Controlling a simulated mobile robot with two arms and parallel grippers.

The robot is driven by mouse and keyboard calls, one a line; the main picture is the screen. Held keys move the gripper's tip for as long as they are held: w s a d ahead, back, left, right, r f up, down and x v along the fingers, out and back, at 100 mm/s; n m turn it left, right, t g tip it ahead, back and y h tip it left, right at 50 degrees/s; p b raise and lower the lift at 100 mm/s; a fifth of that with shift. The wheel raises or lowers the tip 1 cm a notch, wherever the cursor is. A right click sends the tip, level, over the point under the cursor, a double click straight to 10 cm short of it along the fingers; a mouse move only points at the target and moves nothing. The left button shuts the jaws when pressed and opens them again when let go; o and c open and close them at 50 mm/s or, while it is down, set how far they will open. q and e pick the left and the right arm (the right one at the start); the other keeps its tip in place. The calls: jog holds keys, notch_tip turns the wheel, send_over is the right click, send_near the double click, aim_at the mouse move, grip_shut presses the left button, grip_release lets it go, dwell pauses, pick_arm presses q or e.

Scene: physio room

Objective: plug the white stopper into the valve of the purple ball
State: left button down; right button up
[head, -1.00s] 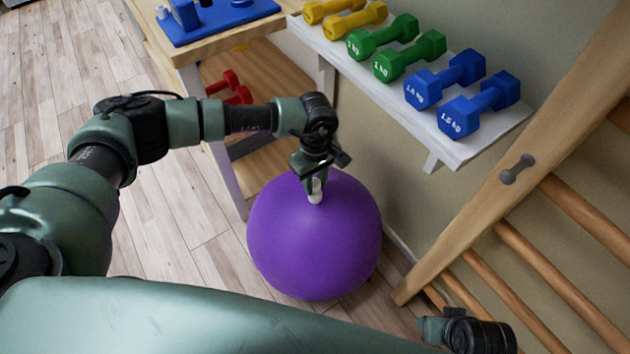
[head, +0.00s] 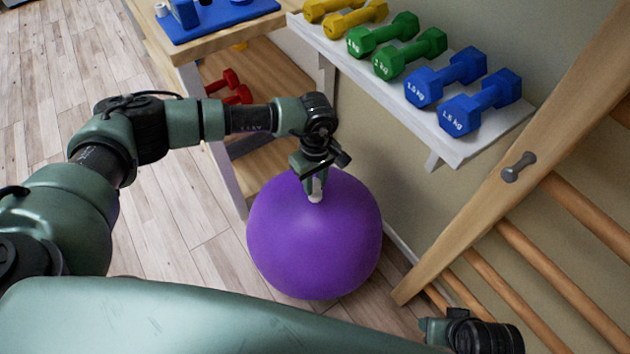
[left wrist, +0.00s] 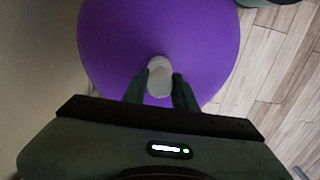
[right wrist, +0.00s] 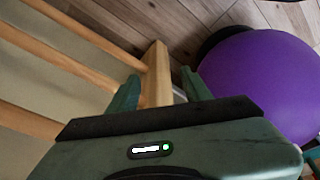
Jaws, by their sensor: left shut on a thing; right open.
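The purple ball (head: 314,250) rests on the floor beside the wooden unit and below the shelf. My left gripper (head: 316,190) points down at the top of the ball, shut on the white stopper (head: 316,196). In the left wrist view the stopper (left wrist: 160,76) sits between the two fingertips (left wrist: 159,88), in front of the ball (left wrist: 200,40). The valve is hidden, and I cannot tell whether the stopper is in it. My right gripper (right wrist: 162,88) is open and empty; the ball (right wrist: 262,80) lies to its right in the right wrist view.
A white shelf (head: 440,135) with yellow, green and blue dumbbells (head: 480,102) hangs on the wall above right of the ball. Wooden wall bars (head: 540,255) stand at the right. A wooden unit (head: 262,165) holds red dumbbells (head: 238,95). The floor left of the ball is clear.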

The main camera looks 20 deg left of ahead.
pick_arm(q)
jog(key=shift+f, duration=0.15)
pick_arm(e)
jog(key=shift+r, duration=0.3)
jog(key=shift+w+r, duration=0.1)
pick_arm(q)
jog(key=shift+f, duration=0.1)
pick_arm(e)
jog(key=shift+d+r, duration=0.1)
jog(key=shift+r, duration=0.15)
pick_arm(q)
jog(key=shift+f, duration=0.1)
pick_arm(e)
jog(key=shift+r, duration=0.45)
pick_arm(q)
jog(key=shift+b, duration=0.3)
jog(key=shift+f, duration=0.1)
pick_arm(e)
jog(key=shift+r, duration=0.3)
